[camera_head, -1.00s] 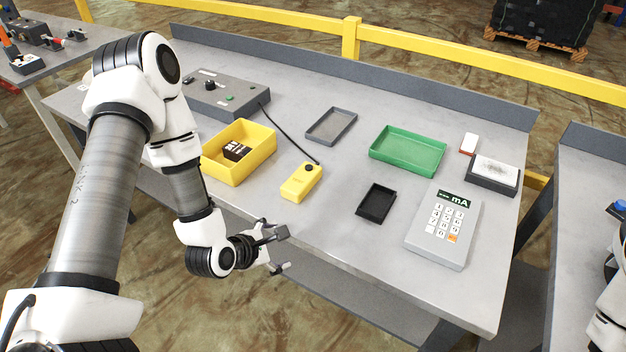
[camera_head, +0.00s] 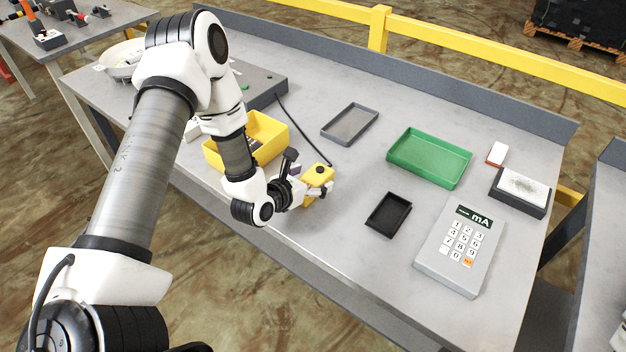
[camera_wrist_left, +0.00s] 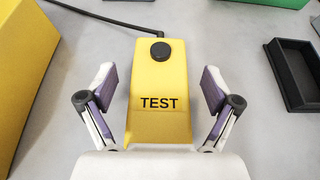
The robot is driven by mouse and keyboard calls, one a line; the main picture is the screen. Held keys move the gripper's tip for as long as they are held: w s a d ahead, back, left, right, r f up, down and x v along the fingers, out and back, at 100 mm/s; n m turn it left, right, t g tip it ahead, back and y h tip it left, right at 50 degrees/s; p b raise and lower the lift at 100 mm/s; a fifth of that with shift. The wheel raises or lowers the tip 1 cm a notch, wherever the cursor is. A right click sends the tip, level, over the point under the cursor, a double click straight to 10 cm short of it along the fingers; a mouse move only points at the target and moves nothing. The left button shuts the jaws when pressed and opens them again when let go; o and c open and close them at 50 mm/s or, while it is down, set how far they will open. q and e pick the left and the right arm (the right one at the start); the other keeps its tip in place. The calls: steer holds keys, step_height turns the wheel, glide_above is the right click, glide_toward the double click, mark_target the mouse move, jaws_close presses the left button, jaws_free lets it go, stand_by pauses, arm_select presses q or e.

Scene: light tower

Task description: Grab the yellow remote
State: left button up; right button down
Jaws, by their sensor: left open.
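The yellow remote (camera_head: 319,174) lies on the grey table, with a black button at its far end and a cable leading away from there. It also shows in the left wrist view (camera_wrist_left: 160,95), marked TEST. My left gripper (camera_head: 311,175) is open at the remote. In the left wrist view its two fingers (camera_wrist_left: 158,95) stand on either side of the remote, with a gap on each side. In the head view the gripper hides part of the remote. My right gripper is not in view.
A yellow bin (camera_head: 268,133) stands left of the remote, behind my left arm. A black tray (camera_head: 388,215), a green tray (camera_head: 430,158), a grey tray (camera_head: 350,124) and a mA keypad box (camera_head: 459,250) lie to the right. The table's front middle is clear.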

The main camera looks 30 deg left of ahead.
arm_select(q)
steer(key=shift+w+f, duration=0.15)
steer(key=shift+w, duration=0.05)
steer(key=shift+s, duration=0.15)
steer(key=shift+s+r, duration=0.2)
steer(key=shift+r, duration=0.05)
steer(key=c, duration=0.5)
steer(key=shift+s, duration=0.1)
steer(key=c, duration=0.9)
